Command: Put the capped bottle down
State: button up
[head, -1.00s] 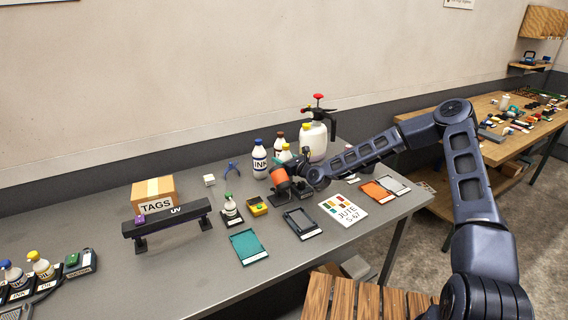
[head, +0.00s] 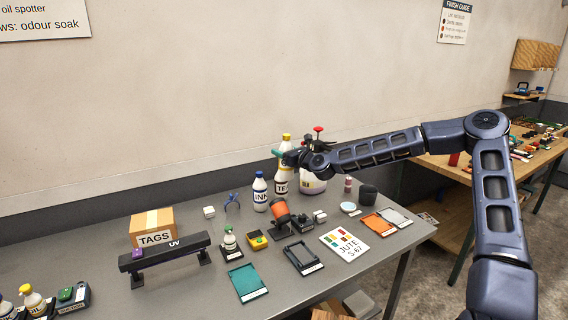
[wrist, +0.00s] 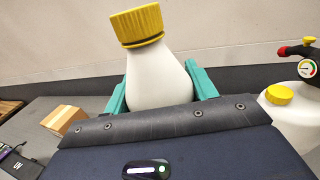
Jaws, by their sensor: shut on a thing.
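The capped bottle is white with a yellow ribbed cap; only its top (head: 286,139) shows clearly in the head view. In the wrist view the bottle (wrist: 160,82) is upright with a slight tilt, cap up, between two teal fingers. My gripper (wrist: 160,88) is shut on its body. In the head view my gripper (head: 282,153) is above the back of the grey bench, in front of the sprayer. The bottle's lower end is hidden in the wrist view, and a white body labelled "TE" below my gripper cannot be told apart from it.
The white INK bottle (head: 259,192) and an orange and black device (head: 281,212) stand close by. The sprayer (wrist: 293,105) is to the right. Bare bench (head: 205,300) shows at front.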

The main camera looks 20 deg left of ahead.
jog(key=shift+d+r, duration=0.1)
jog(key=shift+r, duration=0.25)
jog(key=shift+d+r, duration=0.1)
jog(key=shift+d, duration=0.15)
jog(key=s+d+n+g+y, duration=0.1)
jog(key=s+d+g, duration=0.1)
jog(key=s+d, duration=0.8)
jog(key=s+d+n+g+y, duration=0.1)
jog(key=s+d+n+g, duration=0.15)
jog(key=d, duration=1.35)
notch_tip(320, 180, down, 18)
jog(key=shift+s+f+m+t, duration=0.25)
jog(key=shift+s+m+t, duration=0.05)
jog(key=shift+m+t, duration=0.15)
jog(key=o, duration=1.3)
jog(key=shift+f, duration=0.15)
jog(key=shift+o, duration=0.2)
